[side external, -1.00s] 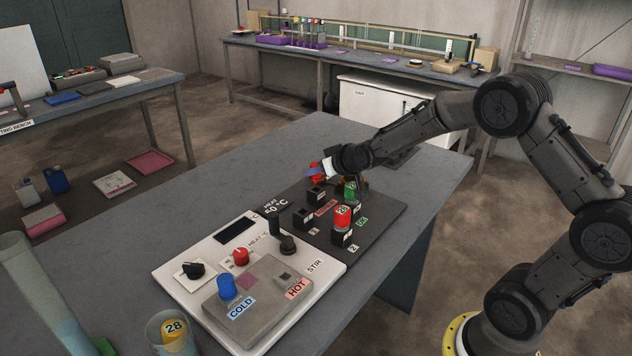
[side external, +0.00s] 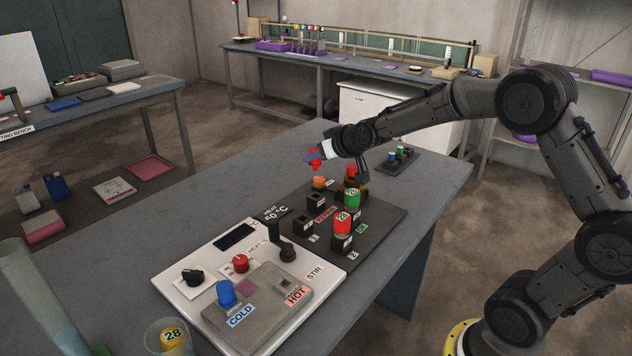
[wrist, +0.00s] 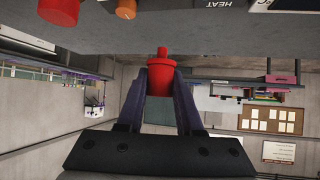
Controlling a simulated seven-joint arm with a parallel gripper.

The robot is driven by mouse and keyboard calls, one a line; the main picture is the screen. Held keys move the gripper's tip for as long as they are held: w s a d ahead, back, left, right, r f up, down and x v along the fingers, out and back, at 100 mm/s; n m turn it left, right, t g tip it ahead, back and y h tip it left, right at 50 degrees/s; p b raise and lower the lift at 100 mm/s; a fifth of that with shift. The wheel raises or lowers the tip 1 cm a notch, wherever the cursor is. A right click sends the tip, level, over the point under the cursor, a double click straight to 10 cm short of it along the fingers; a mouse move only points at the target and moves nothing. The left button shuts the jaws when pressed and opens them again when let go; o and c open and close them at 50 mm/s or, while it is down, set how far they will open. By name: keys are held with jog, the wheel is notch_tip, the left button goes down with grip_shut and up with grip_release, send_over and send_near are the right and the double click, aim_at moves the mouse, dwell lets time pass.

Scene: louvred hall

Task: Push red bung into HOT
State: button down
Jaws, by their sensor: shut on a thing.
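My gripper (side external: 317,157) is shut on a red bung (wrist: 162,76), held in the air above the far end of the dark rack board. In the wrist view the bung sits between both fingers, its narrow end pointing up in the picture. A blue bung (side external: 226,293) stands at the COLD label (side external: 241,315) on the same block.
A glass beaker (side external: 168,338) stands at the front.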

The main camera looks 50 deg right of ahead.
jog(key=s+a+n+y, duration=0.1)
jog(key=s+a, duration=0.1)
jog(key=a, duration=0.5)
jog(key=s+a+n+y, duration=0.2)
jog(key=a, duration=0.6)
jog(key=n+y, duration=0.3)
send_over(286, 292)
jog(key=w+d, duration=0.1)
jog(key=d, duration=0.1)
jog(key=shift+w+a+f, duration=0.1)
jog(key=shift+f, duration=1.75)
jog(key=shift+w+a+f, duration=0.1)
jog(key=shift+f, duration=1.7)
jog(key=shift+f, duration=0.3)
jog(key=shift+f, duration=0.55)
jog(key=shift+c, duration=2.4)
grip_release()
jog(key=shift+s+r, duration=0.1)
jog(key=shift+r, duration=0.05)
